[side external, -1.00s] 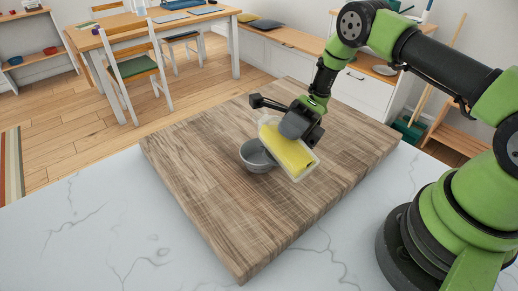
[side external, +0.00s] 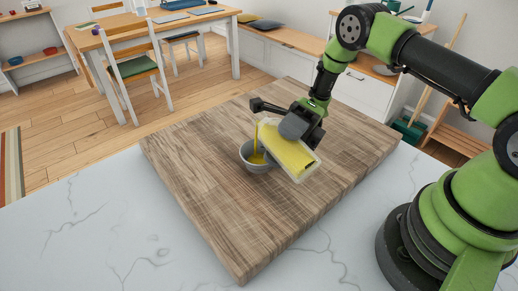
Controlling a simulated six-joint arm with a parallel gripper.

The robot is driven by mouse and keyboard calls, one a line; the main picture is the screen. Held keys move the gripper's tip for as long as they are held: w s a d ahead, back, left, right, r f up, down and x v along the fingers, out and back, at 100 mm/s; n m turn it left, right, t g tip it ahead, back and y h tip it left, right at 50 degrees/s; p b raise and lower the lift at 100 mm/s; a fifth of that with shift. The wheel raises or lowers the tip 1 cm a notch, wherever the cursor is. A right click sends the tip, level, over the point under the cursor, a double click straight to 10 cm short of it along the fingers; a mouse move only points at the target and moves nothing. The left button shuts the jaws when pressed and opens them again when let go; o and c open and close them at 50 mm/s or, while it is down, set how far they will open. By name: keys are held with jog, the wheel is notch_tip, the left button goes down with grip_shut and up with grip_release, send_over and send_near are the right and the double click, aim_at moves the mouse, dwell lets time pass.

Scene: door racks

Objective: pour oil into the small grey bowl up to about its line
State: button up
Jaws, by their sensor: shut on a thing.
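The small grey bowl (side external: 258,168) stands upright on the wooden board, left of my gripper. My gripper (side external: 296,127) is shut on a clear bottle of yellow oil (side external: 290,153). The bottle is tilted steeply, with its mouth at the upper left above the bowl. A thin yellow stream (side external: 256,138) runs from the mouth down into the bowl. Some yellow oil shows inside the bowl. The bottle covers the bowl's right side. I cannot make out the bowl's line or the exact oil level.
The wooden board (side external: 205,190) lies on a white marble counter (side external: 95,225). The board is clear around the bowl, to the left and in front. A table, chairs and a low cabinet stand in the room beyond, away from the counter.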

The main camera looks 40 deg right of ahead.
jog(key=shift+r+m+y, duration=0.3)
jog(key=shift+m, duration=0.4)
dwell(1.7)
